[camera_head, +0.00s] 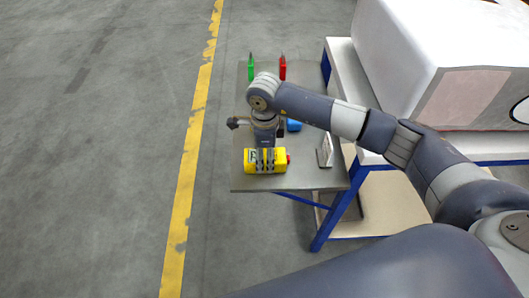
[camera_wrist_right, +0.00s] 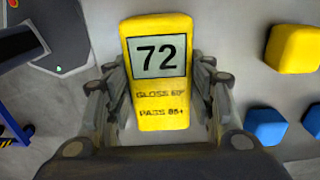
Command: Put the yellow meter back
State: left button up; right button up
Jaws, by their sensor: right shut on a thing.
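The yellow meter (camera_head: 250,160) is at the front left of the small grey table (camera_head: 300,180). In the right wrist view the meter (camera_wrist_right: 158,85) shows a display reading 72 and dark print below it. My right gripper (camera_head: 265,160) reaches down over the meter from above, with its fingers shut on the meter's two sides. I cannot tell whether the meter rests on the tabletop or is held just above it. My left gripper is not in view.
A green item (camera_head: 251,69) and a red item (camera_head: 283,69) stand at the table's far edge. A blue object (camera_head: 293,125) and a pale upright stand (camera_head: 326,150) are to the right. A large white body (camera_head: 440,60) lies beyond. Floor at left is clear.

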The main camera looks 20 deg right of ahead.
jog(key=o, duration=1.5)
jog(key=shift+f, duration=0.1)
jog(key=shift+r, duration=0.25)
jog(key=shift+w+r, duration=0.1)
jog(key=shift+r, duration=0.2)
notch_tip(320, 180, up, 11)
jog(key=b, duration=0.3)
jog(key=shift+r, duration=0.15)
